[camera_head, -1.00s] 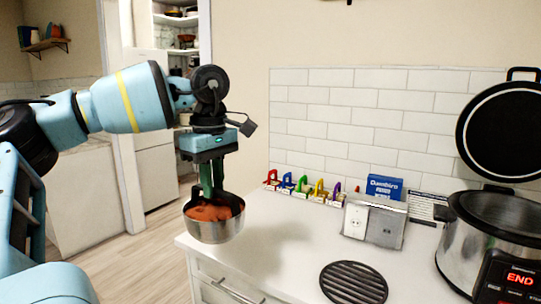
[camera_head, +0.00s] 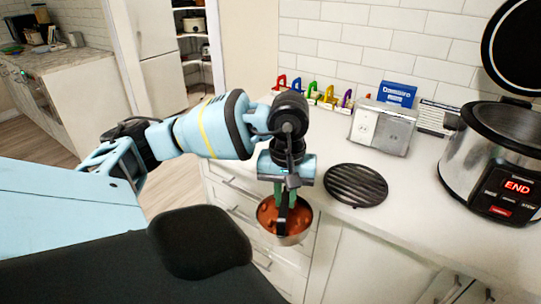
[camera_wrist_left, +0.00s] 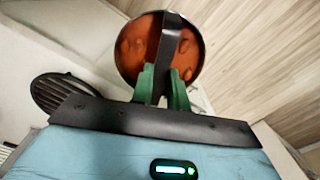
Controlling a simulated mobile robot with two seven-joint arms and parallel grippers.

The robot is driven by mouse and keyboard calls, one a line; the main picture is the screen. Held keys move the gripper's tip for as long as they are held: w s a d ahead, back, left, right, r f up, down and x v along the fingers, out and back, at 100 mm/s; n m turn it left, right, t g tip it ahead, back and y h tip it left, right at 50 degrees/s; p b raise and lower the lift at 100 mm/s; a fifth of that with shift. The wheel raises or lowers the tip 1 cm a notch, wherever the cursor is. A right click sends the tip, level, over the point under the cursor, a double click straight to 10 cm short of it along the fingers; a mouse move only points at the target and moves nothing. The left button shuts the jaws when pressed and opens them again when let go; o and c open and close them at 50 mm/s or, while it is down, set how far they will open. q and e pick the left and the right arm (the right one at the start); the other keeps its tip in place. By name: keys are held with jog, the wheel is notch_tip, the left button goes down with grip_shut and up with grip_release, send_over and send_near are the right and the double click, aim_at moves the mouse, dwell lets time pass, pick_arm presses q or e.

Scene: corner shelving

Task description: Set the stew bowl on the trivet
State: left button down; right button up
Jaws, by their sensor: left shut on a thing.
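The stew bowl (camera_head: 294,238) is a steel bowl of red-brown stew. My left gripper (camera_head: 287,200) is shut on it from above. The bowl hangs in front of the counter's front edge, over the drawers. In the left wrist view the bowl (camera_wrist_left: 130,50) shows beyond the green fingers of the gripper (camera_wrist_left: 162,85), with a dark strip across it between the fingers. The trivet (camera_head: 356,185) is a round black slatted disc lying bare on the counter, right of and behind the bowl. It also shows in the left wrist view (camera_wrist_left: 62,92). My right gripper is not in view.
A steel cooker (camera_head: 490,165) with its lid raised and "END" lit stands right of the trivet. A metal box with an outlet (camera_head: 381,127), a blue box (camera_head: 397,94) and several coloured clips stand along the wall. The counter around the trivet is clear.

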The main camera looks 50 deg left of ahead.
pick_arm(q)
jog(key=w+d+m, duration=0.2)
jog(key=d+m, duration=0.6)
jog(key=d, duration=0.6)
jog(key=shift+d, duration=0.3)
jog(key=shift+r, duration=0.1)
